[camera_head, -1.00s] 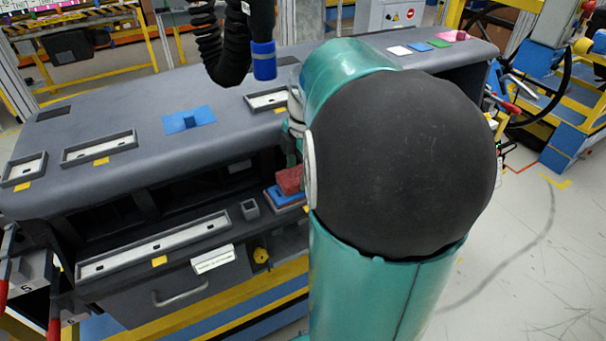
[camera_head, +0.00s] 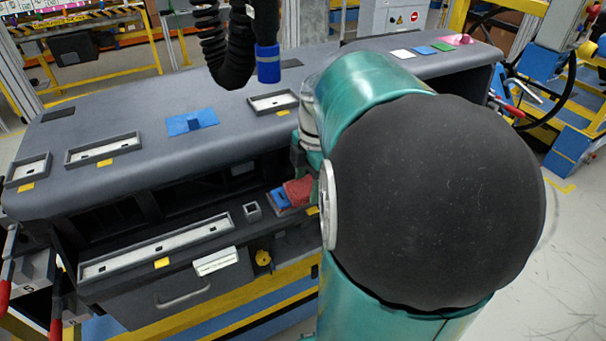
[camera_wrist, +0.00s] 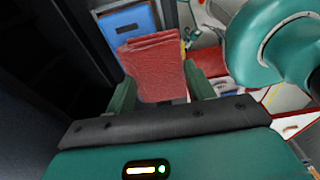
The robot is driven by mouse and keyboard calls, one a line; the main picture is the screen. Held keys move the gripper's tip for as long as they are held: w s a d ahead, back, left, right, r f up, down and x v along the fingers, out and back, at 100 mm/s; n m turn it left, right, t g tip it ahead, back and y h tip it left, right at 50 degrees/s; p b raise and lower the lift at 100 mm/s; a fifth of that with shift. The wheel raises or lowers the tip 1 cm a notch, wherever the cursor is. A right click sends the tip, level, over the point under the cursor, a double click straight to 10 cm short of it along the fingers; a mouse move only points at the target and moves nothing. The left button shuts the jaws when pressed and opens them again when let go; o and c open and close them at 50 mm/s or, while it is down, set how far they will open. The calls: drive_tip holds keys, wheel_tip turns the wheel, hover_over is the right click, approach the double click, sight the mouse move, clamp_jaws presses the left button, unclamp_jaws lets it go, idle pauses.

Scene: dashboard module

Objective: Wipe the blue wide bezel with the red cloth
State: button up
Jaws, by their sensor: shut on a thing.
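The red cloth (camera_head: 298,190) is a folded pad, held between the two fingers of my gripper (camera_wrist: 160,90); it also shows in the wrist view (camera_wrist: 153,62). The blue wide bezel (camera_head: 280,198) is on the lower ledge of the dashboard module, with its left part showing beside the cloth. In the wrist view the blue bezel (camera_wrist: 126,28) sits in a grey frame just beyond the cloth, which overlaps its near right corner. I cannot tell whether the cloth touches it. In the head view my arm hides most of the gripper.
The grey dashboard (camera_head: 230,140) has an overhanging top above the ledge. A small square grey bezel (camera_head: 252,210) and a long pale panel (camera_head: 160,248) lie left on the ledge. A black coiled hose with a blue-collared tool (camera_head: 268,65) hangs above the top.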

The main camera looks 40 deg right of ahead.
drive_tip(key=shift+w+f, duration=0.1)
drive_tip(key=shift+w, duration=0.15)
drive_tip(key=shift+s+r, duration=0.2)
drive_tip(key=shift+s, duration=0.05)
drive_tip(key=shift+w+r, duration=0.15)
drive_tip(key=shift+w, duration=0.05)
drive_tip(key=shift+r, duration=0.4)
drive_tip(key=shift+s+r, duration=0.15)
drive_tip(key=shift+r, duration=2.25)
drive_tip(key=shift+r, duration=0.1)
